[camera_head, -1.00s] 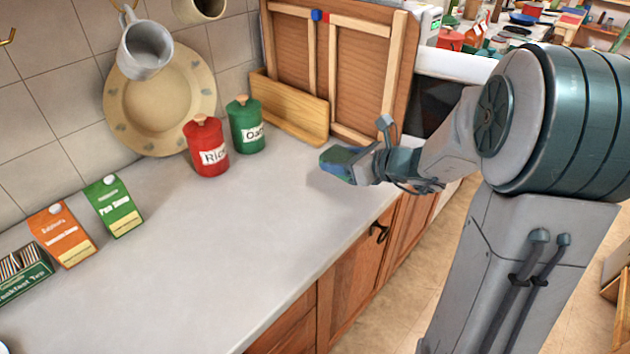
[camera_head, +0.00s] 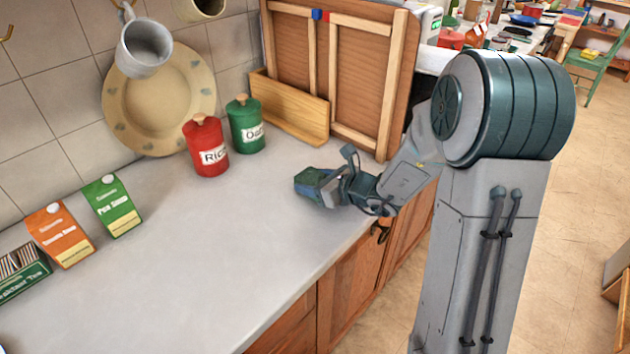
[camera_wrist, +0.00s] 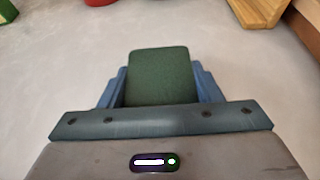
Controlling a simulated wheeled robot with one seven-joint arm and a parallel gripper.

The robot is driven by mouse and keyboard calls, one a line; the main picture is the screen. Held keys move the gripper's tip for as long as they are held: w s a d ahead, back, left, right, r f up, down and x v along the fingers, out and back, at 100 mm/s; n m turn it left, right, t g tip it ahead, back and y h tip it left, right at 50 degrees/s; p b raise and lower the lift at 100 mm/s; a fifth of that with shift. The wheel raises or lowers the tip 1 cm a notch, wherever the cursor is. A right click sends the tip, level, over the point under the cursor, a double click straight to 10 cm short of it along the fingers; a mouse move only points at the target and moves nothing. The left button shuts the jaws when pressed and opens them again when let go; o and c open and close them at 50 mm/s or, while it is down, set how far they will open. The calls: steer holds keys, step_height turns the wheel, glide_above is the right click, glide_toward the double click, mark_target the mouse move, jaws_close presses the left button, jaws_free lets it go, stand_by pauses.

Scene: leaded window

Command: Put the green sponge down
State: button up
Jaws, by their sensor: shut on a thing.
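The green sponge (camera_wrist: 160,76) sits between the two blue fingers of my gripper in the wrist view. My gripper (camera_wrist: 161,86) is shut on it, one finger along each side. In the head view my gripper (camera_head: 312,184) is over the pale countertop (camera_head: 210,258), in front of the canisters. There the sponge is mostly hidden by the fingers. I cannot tell whether the sponge touches the countertop or hangs a little above it.
A red canister (camera_head: 205,147) and a green canister (camera_head: 245,125) stand behind my gripper. A wooden box (camera_head: 290,108) is against a wooden panel. Cartons (camera_head: 113,207) stand at the left. The middle and front of the countertop are clear.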

steer(key=shift+f, duration=0.25)
steer(key=o, duration=0.9)
steer(key=shift+r, duration=0.1)
